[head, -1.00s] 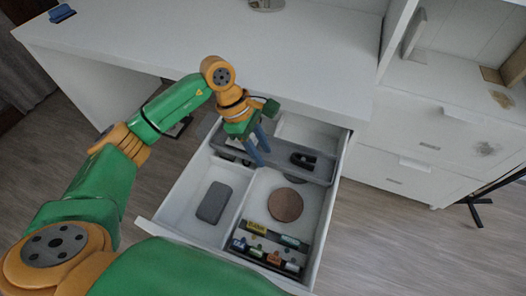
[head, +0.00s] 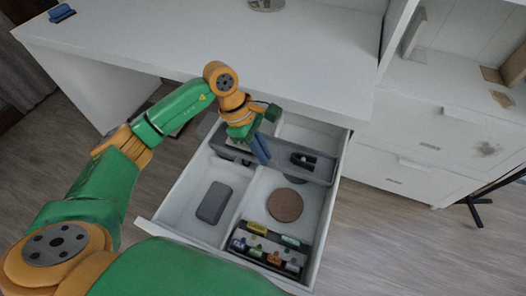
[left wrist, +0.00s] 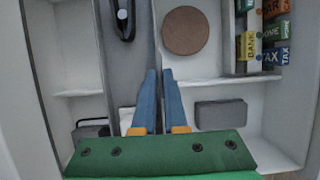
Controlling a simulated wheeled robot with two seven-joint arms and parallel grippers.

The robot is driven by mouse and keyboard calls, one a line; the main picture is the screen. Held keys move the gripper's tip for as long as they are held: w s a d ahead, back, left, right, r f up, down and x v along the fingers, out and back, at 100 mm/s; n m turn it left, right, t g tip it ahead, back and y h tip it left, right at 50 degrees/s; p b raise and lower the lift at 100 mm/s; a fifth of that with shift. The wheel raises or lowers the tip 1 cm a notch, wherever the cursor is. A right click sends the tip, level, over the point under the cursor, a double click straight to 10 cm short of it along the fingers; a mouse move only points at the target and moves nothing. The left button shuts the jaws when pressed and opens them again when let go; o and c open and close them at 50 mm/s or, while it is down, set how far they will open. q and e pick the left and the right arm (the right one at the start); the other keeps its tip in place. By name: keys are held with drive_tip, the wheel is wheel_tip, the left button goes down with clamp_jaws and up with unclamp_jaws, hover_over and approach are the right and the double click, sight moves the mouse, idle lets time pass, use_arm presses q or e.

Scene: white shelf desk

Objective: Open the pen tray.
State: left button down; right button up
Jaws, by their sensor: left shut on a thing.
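The pen tray (head: 322,172) is a long grey tray lying across the rear part of the pulled-out drawer (head: 183,208). A black stapler (head: 303,160) lies in it. My left gripper (head: 264,161) points down at the tray's front wall, its blue fingers close together and shut on that wall. In the left wrist view the tray (left wrist: 125,72) runs along the left of the fingertips (left wrist: 158,72). Part of the tray is hidden behind the gripper. My right gripper is not in view.
In front of the tray, the drawer holds a dark grey case (head: 213,202), a round brown coaster (head: 285,205) and a rack of labelled stamps (head: 268,250). The white desktop (head: 200,40) overhangs the drawer's back. A closed cabinet (head: 440,140) stands to the right.

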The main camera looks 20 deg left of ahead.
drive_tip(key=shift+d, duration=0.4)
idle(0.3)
